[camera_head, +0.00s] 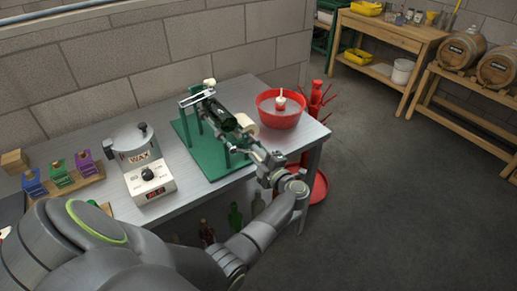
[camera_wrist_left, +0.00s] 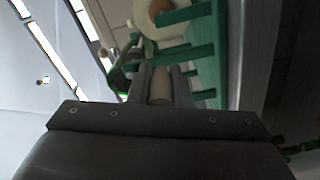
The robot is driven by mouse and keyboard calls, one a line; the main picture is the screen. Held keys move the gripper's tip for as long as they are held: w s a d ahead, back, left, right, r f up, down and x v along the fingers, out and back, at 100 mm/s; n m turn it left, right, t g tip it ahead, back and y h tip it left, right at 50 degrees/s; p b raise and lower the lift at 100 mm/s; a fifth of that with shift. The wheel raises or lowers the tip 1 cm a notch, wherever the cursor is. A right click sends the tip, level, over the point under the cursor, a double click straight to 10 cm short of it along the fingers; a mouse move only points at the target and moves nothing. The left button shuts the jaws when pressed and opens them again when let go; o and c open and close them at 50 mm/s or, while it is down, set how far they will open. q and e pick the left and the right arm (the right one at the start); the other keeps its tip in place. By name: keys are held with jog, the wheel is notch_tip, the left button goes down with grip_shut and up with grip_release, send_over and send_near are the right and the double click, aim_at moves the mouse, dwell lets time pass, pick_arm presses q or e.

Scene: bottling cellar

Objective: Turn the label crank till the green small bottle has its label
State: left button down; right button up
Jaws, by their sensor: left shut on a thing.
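The green label machine (camera_head: 200,150) stands on the grey bench. The dark green small bottle (camera_head: 217,114) lies tilted across its top, under a metal arm (camera_head: 197,97). I see no label on the side of the bottle that shows. A cream label roll (camera_head: 246,122) sits beside the bottle, and it also shows in the left wrist view (camera_wrist_left: 160,14). My left gripper (camera_head: 238,148) is at the machine's near side. In the left wrist view its fingers are shut around the pale crank handle (camera_wrist_left: 160,88). The rest of the crank is mostly hidden. My right gripper is not in view.
A wax pot (camera_head: 150,180) stands left of the machine. Blue, green and purple blocks (camera_head: 62,172) sit in a wooden rack. A red basin (camera_head: 281,112) is at the bench's right end, close to a red rack (camera_head: 317,100). Barrels (camera_head: 462,48) stand far right.

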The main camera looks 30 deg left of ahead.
pick_arm(q)
jog(key=shift+s+f+m, duration=0.15)
jog(key=shift+f+m, duration=0.1)
jog(key=shift+m, duration=0.05)
dwell(0.4)
jog(key=c, duration=1.3)
grip_release()
jog(key=shift+c, duration=0.2)
